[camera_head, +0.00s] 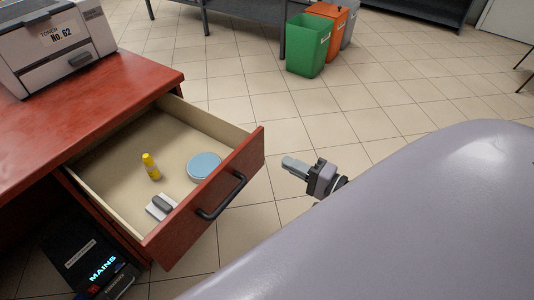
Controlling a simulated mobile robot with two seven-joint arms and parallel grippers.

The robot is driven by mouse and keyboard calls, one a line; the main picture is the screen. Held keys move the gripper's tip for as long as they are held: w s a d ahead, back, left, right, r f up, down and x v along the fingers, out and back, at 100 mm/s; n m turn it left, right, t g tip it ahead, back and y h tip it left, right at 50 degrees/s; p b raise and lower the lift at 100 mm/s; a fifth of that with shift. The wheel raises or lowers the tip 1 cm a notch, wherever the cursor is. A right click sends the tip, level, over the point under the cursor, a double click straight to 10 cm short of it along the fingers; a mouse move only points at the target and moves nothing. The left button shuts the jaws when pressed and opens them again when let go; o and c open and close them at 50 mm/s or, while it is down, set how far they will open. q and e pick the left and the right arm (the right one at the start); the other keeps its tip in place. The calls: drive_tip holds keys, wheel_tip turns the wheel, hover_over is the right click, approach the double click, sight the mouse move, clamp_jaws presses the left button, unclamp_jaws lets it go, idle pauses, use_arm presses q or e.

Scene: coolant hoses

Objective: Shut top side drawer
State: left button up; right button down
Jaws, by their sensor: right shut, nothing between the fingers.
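The top side drawer (254,152) of the red wooden desk is pulled well open, and its inside shows. Its red front carries a dark bar handle (222,197). In the drawer are a yellow bottle or stick (151,167), a round blue-topped tin (204,166) and a small white and grey item (160,207). My right gripper (290,164) is shut and empty, to the right of the drawer front and apart from it. Its fingers point left toward the front. My left gripper is not in view.
A toner printer (55,45) stands on the desk top (130,78). A dark box marked MAINS (82,258) is below the drawer. Green (308,45) and orange (329,14) bins stand at the back. Tiled floor right of the drawer is clear.

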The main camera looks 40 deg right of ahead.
sight(257, 148)
use_arm(q)
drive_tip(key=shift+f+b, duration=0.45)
drive_tip(key=shift+b, duration=0.05)
use_arm(e)
drive_tip(key=x, duration=0.7)
drive_tip(key=shift+w+a+f, duration=0.1)
drive_tip(key=shift+w, duration=0.2)
